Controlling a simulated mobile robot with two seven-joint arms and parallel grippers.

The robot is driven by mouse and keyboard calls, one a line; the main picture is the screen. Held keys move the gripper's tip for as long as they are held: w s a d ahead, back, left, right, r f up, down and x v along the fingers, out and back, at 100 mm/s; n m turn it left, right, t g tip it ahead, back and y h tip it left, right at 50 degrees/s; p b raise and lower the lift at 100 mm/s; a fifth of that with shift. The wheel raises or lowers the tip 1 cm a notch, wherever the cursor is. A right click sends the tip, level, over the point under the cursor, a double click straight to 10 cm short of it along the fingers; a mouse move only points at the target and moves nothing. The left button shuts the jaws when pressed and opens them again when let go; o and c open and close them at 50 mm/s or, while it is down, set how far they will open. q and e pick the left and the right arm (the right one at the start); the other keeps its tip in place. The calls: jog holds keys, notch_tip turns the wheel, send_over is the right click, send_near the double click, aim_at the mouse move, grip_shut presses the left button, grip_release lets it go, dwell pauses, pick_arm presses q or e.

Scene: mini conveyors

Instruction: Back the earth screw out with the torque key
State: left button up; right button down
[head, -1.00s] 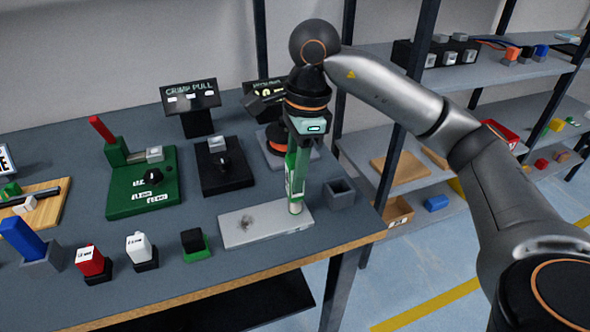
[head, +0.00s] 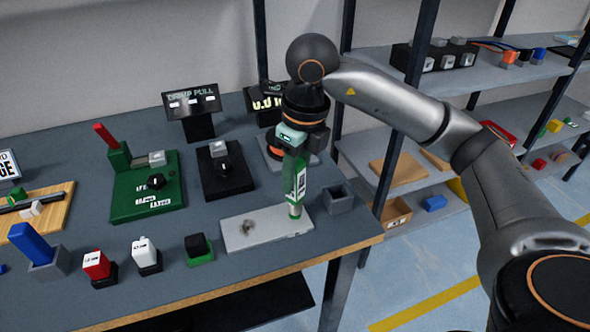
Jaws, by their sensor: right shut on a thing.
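A green torque key (head: 296,180) with a pale label stands nearly upright in my right gripper (head: 294,148), which is shut on its upper part. Its lower tip is at the right end of a light grey plate (head: 262,233) on the bench. The earth screw cannot be made out; the key's tip covers that spot, and I cannot tell whether the tip touches the plate. A dark mark (head: 247,227) shows on the plate's left half. My left gripper is not in view.
A small open grey holder (head: 338,198) stands right of the key, near the bench edge. A black fixture (head: 225,175) and a green fixture (head: 147,197) stand to the left. Several coloured blocks, including a red one (head: 97,267), line the front. Shelves stand behind right.

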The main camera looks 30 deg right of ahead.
jog(key=m+p, duration=0.1)
jog(key=m, duration=0.5)
jog(key=shift+r+h, duration=0.1)
jog(key=shift+h, duration=0.3)
jog(key=m+p, duration=0.1)
jog(key=m, duration=0.5)
jog(key=shift+h+p, duration=0.3)
jog(key=shift+f+b, duration=0.7)
jog(key=shift+f, duration=0.1)
